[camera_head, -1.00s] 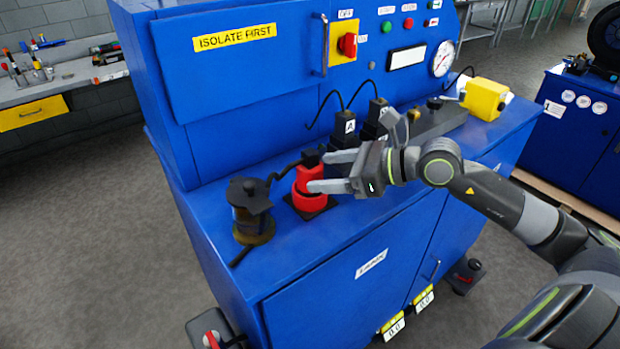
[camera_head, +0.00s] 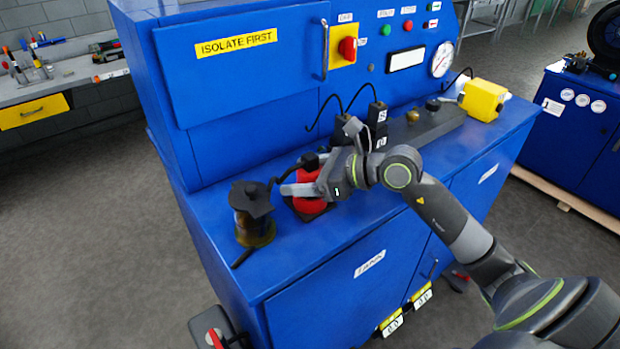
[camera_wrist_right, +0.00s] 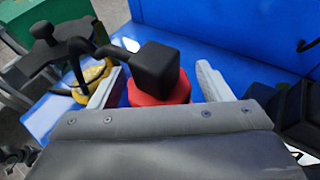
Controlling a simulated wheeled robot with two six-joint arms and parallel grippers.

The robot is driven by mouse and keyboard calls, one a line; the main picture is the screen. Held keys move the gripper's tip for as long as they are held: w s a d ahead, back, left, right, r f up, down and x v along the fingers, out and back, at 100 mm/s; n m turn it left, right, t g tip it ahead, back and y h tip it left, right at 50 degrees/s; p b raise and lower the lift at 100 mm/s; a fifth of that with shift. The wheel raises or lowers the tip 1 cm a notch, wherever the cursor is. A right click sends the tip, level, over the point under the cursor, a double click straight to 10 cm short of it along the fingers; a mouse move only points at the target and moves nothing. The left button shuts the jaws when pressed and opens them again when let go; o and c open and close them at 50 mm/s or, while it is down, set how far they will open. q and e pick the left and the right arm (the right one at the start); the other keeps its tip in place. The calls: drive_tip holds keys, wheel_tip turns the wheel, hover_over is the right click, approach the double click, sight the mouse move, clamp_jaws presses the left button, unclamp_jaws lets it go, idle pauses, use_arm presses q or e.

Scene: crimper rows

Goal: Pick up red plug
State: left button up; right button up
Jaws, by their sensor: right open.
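The red plug (camera_head: 308,178) stands upright on a dark base on the blue bench top, with a black cap and cable at its top. My right gripper (camera_head: 297,181) is open, with its fingers on either side of the plug. In the right wrist view the red plug (camera_wrist_right: 160,92) with its black block-shaped top sits between the two grey fingers of the gripper (camera_wrist_right: 160,88). A gap shows between the right-hand finger and the plug; the left-hand finger is close to it. The gripper hides part of the plug. My left gripper is not in view.
A dark filter-like jar (camera_head: 252,215) stands close left of the plug. Black connectors (camera_head: 377,115) with cables and a yellow box (camera_head: 484,99) stand further right. The blue cabinet front (camera_head: 245,75) rises behind. The bench's front edge is clear.

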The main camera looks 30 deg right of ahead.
drive_tip(key=shift+w+a+f, duration=0.1)
drive_tip(key=shift+c, duration=0.4)
drive_tip(key=c, duration=1.2)
